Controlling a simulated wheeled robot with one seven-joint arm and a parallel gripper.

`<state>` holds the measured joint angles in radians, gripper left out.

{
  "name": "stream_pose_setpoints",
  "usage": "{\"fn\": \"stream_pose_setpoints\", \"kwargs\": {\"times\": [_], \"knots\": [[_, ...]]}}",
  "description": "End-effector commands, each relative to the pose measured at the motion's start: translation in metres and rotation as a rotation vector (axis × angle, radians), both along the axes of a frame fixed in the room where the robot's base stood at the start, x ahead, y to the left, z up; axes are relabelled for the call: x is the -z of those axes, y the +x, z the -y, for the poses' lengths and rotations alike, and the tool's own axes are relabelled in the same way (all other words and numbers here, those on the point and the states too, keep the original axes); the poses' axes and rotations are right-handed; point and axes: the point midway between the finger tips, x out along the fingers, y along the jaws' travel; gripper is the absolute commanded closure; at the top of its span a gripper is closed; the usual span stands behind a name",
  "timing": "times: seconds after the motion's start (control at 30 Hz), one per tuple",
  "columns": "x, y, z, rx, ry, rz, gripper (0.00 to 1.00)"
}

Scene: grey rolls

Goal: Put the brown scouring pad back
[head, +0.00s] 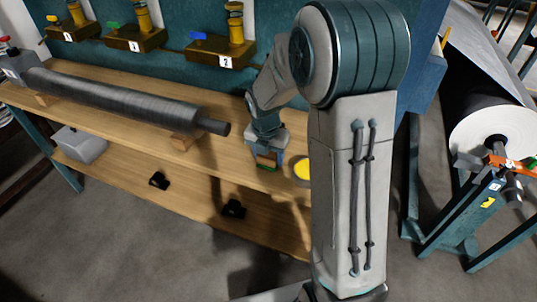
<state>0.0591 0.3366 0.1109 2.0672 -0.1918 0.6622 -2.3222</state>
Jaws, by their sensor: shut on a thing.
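My gripper (265,156) points down over the right part of the wooden bench. It is shut on a small brown piece with a green lower edge, which I take for the brown scouring pad (267,161). The pad is small in this view and partly covered by the fingers. I cannot tell whether it touches the bench top or hangs just above it.
A long grey roll (120,100) lies on the bench top (225,160) at left. A yellow round thing (302,168) stands right of my gripper, partly behind my arm. Numbered brass valves (234,50) line the teal back panel. Black holders (233,208) sit on the lower shelf.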

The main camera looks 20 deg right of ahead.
Motion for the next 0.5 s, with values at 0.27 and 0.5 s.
{"fn": "stream_pose_setpoints", "kwargs": {"times": [0.27,0.5], "knots": [[0.000,0.000,0.000,0.000,0.000,0.000,0.23],[-0.011,0.000,0.000,0.000,0.000,0.003,0.23]]}}
